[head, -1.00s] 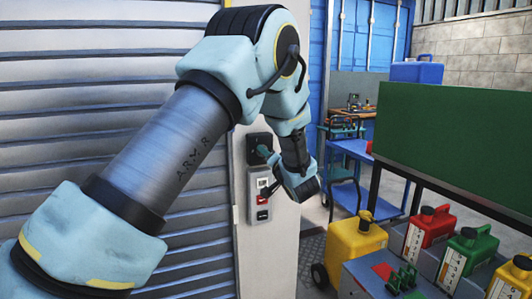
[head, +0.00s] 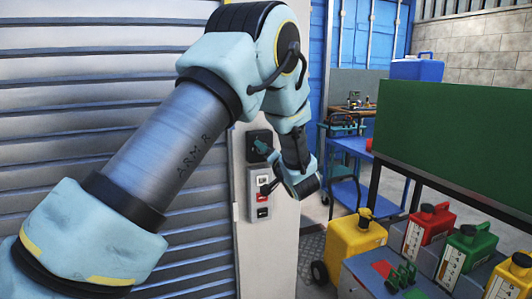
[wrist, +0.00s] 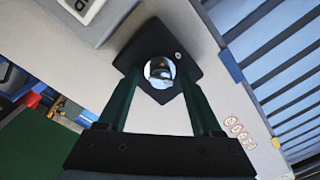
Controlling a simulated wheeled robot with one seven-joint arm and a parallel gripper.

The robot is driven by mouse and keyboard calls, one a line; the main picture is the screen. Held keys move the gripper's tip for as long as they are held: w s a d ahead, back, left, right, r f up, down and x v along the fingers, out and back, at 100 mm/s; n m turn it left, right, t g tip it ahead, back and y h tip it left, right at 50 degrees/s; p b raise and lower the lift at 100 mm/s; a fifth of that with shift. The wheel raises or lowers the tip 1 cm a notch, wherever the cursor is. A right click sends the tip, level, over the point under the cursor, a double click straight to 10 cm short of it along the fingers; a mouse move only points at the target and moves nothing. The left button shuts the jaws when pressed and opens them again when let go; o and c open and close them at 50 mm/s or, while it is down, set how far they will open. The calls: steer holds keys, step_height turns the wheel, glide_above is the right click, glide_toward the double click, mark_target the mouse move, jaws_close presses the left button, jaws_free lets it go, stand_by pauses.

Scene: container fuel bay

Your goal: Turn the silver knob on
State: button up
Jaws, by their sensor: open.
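The silver knob (wrist: 159,72) is round and shiny on a dark square plate (wrist: 178,53), seen in the wrist view. The plate also shows in the head view (head: 256,137) on a pale post, where my gripper hides the knob. My gripper (wrist: 159,82) is open, with one dark green finger on each side of the knob. I cannot tell whether the fingers touch it. In the head view my gripper (head: 262,148) points left at the plate.
A grey control box (head: 262,183) with a red switch sits just below the plate. A ribbed shutter (head: 70,110) fills the left. A yellow can (head: 355,240), red can (head: 428,230), green can (head: 470,245) and green panel (head: 455,140) stand to the right.

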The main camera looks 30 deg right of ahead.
steer(key=s+a+b, duration=0.1)
steer(key=s+b, duration=0.3)
steer(key=s, duration=0.6)
steer(key=shift+s+f, duration=0.2)
steer(key=shift+s, duration=0.2)
steer(key=shift+w+a, duration=0.1)
steer(key=shift+w, duration=0.05)
